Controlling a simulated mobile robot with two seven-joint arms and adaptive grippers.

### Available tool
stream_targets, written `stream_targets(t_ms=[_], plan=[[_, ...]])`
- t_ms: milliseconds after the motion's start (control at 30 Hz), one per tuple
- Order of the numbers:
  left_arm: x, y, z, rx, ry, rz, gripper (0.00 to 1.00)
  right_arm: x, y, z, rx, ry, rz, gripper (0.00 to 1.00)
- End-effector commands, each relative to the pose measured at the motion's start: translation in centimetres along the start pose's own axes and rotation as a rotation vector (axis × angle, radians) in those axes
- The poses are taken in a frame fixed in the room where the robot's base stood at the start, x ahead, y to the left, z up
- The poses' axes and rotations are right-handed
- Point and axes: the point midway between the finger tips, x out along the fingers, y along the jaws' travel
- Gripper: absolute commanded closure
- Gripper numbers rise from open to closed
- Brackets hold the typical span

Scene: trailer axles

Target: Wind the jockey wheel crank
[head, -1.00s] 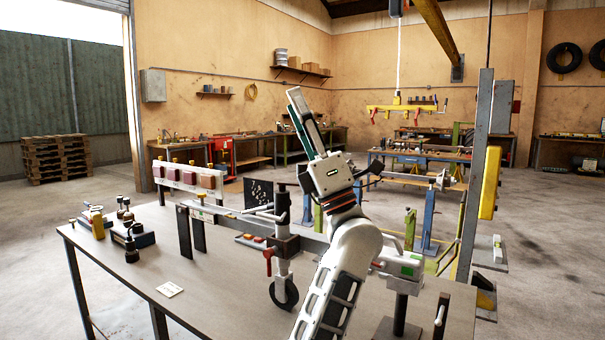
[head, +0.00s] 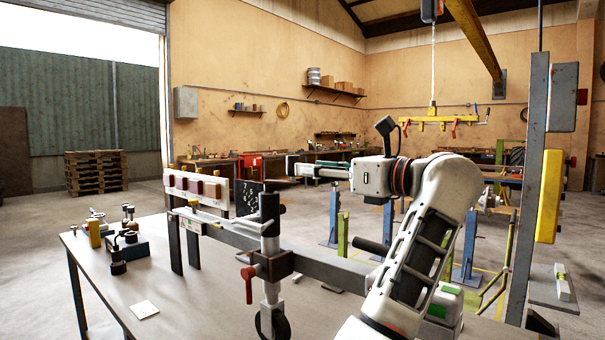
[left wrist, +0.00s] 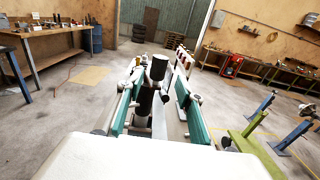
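The jockey wheel (head: 271,290) stands upright at the near part of the drawbar, with a red clamp handle (head: 248,284) on its side. My left gripper (head: 292,166) is level, pointing left, higher in the picture than the grip. In the left wrist view my left gripper (left wrist: 158,112) has its two teal fingers wide apart. The dark grip (left wrist: 158,68) shows between and ahead of them, and I cannot see either finger touching it. My right gripper is not in view.
The grey drawbar (head: 330,270) runs across the table (head: 190,300). A board with several red blocks (head: 197,187) stands behind the crank. Small tools and blocks (head: 118,250) lie at the left. A grey post with a yellow cover (head: 548,195) stands at the right.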

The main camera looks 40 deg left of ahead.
Motion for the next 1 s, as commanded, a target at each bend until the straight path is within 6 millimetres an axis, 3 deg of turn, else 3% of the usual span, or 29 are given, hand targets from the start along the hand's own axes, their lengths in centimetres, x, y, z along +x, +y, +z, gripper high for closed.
stream_targets(t_ms=[200, 400, 767, 800, 933, 1000], plan=[[3.6, 0.1, 0.0, 0.000, -0.003, 0.005, 0.63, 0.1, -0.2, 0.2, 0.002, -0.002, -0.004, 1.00], [5.9, 0.1, 0.0, 0.000, -0.002, 0.004, 0.63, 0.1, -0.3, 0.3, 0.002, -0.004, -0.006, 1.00], [6.5, 0.1, 0.1, 0.000, -0.002, 0.001, 0.63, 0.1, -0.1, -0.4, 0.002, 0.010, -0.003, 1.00], [6.5, 0.1, 0.1, 0.000, -0.002, 0.002, 0.66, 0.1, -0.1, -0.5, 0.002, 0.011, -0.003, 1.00], [6.5, 0.1, 0.1, 0.000, -0.002, 0.002, 1.00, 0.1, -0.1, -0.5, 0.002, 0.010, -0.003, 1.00], [6.5, 0.1, 0.1, 0.000, -0.002, 0.002, 1.00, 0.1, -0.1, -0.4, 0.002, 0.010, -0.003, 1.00]])
